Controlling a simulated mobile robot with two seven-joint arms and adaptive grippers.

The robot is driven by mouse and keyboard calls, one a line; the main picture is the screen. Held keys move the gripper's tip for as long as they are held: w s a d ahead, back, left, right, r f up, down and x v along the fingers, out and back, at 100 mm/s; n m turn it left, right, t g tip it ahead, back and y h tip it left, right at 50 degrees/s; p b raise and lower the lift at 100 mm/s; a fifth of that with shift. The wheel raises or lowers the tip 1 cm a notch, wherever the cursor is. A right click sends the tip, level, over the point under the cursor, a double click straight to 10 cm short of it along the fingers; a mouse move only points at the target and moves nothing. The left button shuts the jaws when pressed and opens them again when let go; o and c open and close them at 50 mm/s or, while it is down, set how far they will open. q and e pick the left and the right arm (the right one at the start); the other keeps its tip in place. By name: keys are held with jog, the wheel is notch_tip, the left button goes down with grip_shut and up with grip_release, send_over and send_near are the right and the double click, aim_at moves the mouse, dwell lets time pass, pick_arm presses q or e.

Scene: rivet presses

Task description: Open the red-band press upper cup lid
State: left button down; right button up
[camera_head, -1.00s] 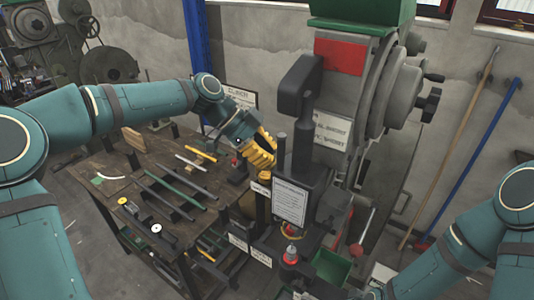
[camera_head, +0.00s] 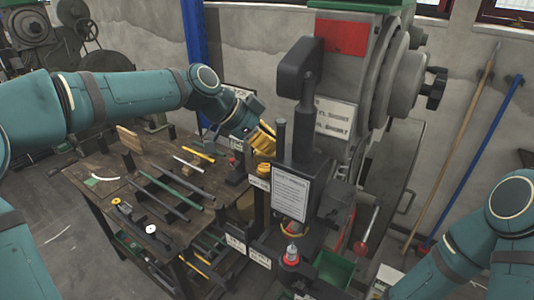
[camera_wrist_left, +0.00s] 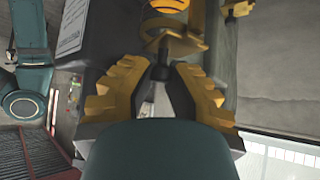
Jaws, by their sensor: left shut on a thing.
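The press marked with a red band (camera_head: 342,36) stands right of centre in the head view. My left gripper (camera_head: 265,148), with yellow stepped fingers, is at the left side of its dark upper column. In the left wrist view the fingers (camera_wrist_left: 160,78) are closed in on a small dark knob (camera_wrist_left: 161,66). The knob joins a yellow round cup part with a lid-like plate (camera_wrist_left: 188,44) just beyond the fingertips. How far the lid is raised cannot be told. In the head view the gripper mostly hides the cup. My right gripper is out of view; only its arm shows at lower right.
A wooden workbench (camera_head: 100,190) with rods and small parts is left of the press. A white label plate (camera_head: 290,192) is on the press front. A red-topped cup (camera_head: 291,256) is low on the press. A red-knobbed lever (camera_head: 361,247) is at its right.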

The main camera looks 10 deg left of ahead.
pick_arm(q)
jog(key=n+t, duration=0.1)
jog(key=n+t+y+b, duration=0.1)
jog(key=shift+w+d+f+n+b, duration=0.15)
jog(key=shift+w+n+b, duration=0.15)
jog(key=shift+w+n, duration=0.1)
jog(key=n+t+y, duration=0.1)
jog(key=w+n+y+b, duration=0.1)
jog(key=n, duration=0.1)
jog(key=shift+t, duration=0.4)
jog(key=shift+w+n+t+y+b, duration=0.15)
jog(key=shift+n+t+y+b, duration=0.15)
jog(key=shift+n+y+b, duration=0.5)
jog(key=shift+w+a+n+t+y+b, duration=0.15)
jog(key=shift+w+a+n+y+b, duration=0.15)
jog(key=shift+n+y+b, duration=0.6)
jog(key=shift+w+a+n+t+y+b, duration=0.2)
jog(key=shift+a+n+y+b, duration=0.25)
jog(key=shift+n+b, duration=0.8)
jog(key=shift+w+a+n+t+y+b, duration=0.15)
jog(key=shift+w+a+n+y+b, duration=0.05)
jog(key=shift+n+y+b, duration=0.85)
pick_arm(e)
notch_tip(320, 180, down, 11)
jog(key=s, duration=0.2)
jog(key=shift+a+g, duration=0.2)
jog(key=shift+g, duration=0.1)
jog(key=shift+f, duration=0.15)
